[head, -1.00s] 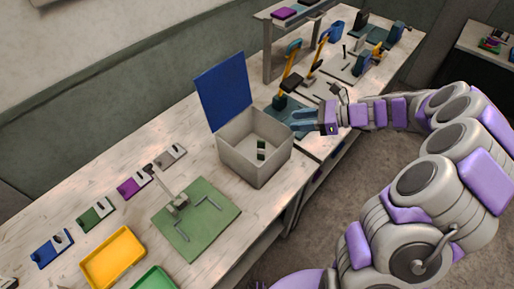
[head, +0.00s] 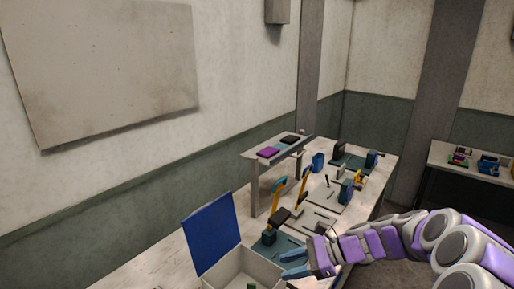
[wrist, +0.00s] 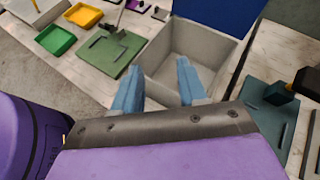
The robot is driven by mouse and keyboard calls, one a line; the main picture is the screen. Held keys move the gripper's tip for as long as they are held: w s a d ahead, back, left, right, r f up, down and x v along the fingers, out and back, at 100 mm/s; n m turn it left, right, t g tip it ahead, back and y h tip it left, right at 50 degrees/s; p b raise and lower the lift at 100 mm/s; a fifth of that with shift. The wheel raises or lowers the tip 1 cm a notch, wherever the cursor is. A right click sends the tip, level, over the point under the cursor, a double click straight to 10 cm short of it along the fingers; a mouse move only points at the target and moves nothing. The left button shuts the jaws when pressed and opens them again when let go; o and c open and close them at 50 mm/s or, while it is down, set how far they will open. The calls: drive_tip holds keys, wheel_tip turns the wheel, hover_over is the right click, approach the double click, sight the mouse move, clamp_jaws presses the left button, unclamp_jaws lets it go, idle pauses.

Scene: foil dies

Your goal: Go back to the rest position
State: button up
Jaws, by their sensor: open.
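My gripper (head: 294,264) is at the right side of the open grey box in the head view. In the wrist view its two blue fingers (wrist: 158,88) are apart with nothing between them. The grey box (wrist: 196,50) lies beyond the fingertips there, and its visible inside looks empty in that view. In the head view the box (head: 238,262) is cut by the lower edge, with a small dark green piece at its bottom edge. Its blue lid (head: 210,232) stands raised.
A workbench (head: 150,268) runs along the wall with yellow-handled presses (head: 276,205) and a raised shelf (head: 275,147). A green plate (wrist: 111,52), a yellow tray (wrist: 83,15) and a green tray (wrist: 55,39) show in the wrist view. A second table (head: 440,152) stands at the far right.

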drive_tip(key=s+a+r+n+g+h, duration=0.25)
drive_tip(key=s+n, duration=0.25)
drive_tip(key=s, duration=0.4)
drive_tip(key=s+a+r+n+g+h, duration=0.1)
drive_tip(key=s+a+n+h, duration=0.15)
drive_tip(key=s+n, duration=0.45)
drive_tip(key=s+d+f+n+h, duration=0.1)
drive_tip(key=s+d+n+h, duration=0.1)
drive_tip(key=s+d, duration=0.3)
drive_tip(key=s+d+n+h, duration=0.3)
drive_tip(key=s+d+h, duration=0.2)
drive_tip(key=s, duration=0.8)
drive_tip(key=shift+f+t+h, duration=0.3)
drive_tip(key=shift+f+t, duration=0.05)
drive_tip(key=shift+t, duration=0.1)
drive_tip(key=shift+w, duration=0.1)
drive_tip(key=shift+c, duration=0.3)
